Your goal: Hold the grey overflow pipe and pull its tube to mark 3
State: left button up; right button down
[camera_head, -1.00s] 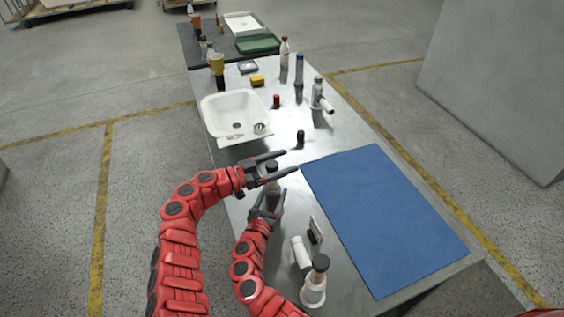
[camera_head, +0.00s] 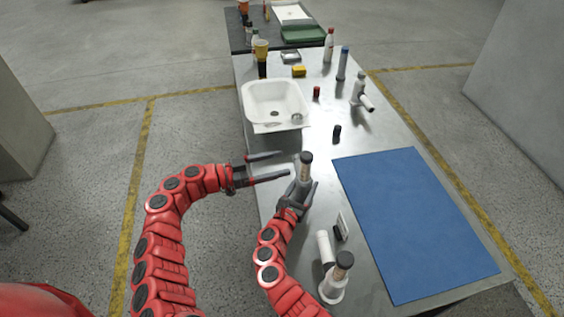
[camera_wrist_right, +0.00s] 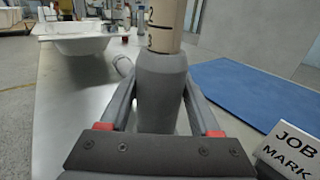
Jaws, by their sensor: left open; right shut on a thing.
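The grey overflow pipe (camera_head: 303,172) stands about upright near the left edge of the table, with a dark cap on top. My right gripper (camera_head: 302,190) is shut on its grey lower body (camera_wrist_right: 162,88), one finger on each side. My left gripper (camera_head: 284,163) is open and empty, just left of the pipe's upper part, fingers pointing right. The pipe's foot is hidden by the right gripper in the head view.
A "JOB MARK" card (camera_wrist_right: 290,150) stands right of the right gripper. A white pipe piece with a dark cap (camera_head: 334,284) is at the near end. A blue mat (camera_head: 415,222) covers the right side. A white tub (camera_head: 276,98) and bottles stand farther back.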

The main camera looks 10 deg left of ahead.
jog(key=shift+f, duration=0.1)
jog(key=shift+c, duration=0.2)
grip_release()
